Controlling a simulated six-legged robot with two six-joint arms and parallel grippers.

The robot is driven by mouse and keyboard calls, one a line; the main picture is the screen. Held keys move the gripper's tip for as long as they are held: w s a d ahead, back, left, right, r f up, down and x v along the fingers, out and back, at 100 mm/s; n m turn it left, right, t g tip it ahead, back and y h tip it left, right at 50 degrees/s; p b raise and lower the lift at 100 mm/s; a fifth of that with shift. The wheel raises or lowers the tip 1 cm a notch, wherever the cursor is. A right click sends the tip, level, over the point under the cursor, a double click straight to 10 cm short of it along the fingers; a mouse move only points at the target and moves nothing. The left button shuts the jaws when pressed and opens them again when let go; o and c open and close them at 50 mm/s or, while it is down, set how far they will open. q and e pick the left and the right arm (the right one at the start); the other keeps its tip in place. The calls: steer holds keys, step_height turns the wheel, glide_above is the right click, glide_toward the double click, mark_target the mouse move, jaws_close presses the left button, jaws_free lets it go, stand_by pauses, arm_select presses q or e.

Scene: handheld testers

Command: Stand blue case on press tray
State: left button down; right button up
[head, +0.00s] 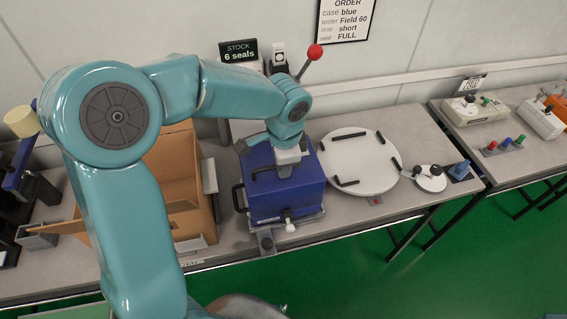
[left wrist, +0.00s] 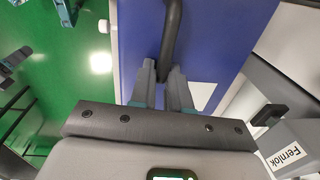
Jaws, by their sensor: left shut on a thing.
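The blue case (head: 285,200) is upright in front of the press with the red-knobbed lever (head: 315,51). A grey metal edge of the press tray (head: 300,219) shows under the case's front; whether the case rests fully on it I cannot tell. My left gripper (head: 286,168) is above the case's top. In the left wrist view my left gripper (left wrist: 168,80) is shut on the case's black handle (left wrist: 172,32), with the blue case surface (left wrist: 210,30) behind it. The arm and gripper hide part of the case top and the press. My right gripper is not in view.
An open cardboard box (head: 178,165) stands close left of the case. A white round turntable (head: 358,165) with black stops is close on the right, then a small white disc (head: 430,180). Testers (head: 472,109) stand on the right table. A gap separates the tables.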

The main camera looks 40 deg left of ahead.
arm_select(q)
steer(key=shift+f, duration=0.1)
steer(key=c, duration=1.1)
jaws_free()
step_height(320, 180, up, 12)
steer(key=shift+s+d+p, duration=0.4)
steer(key=shift+s, duration=0.05)
steer(key=shift+w, duration=0.1)
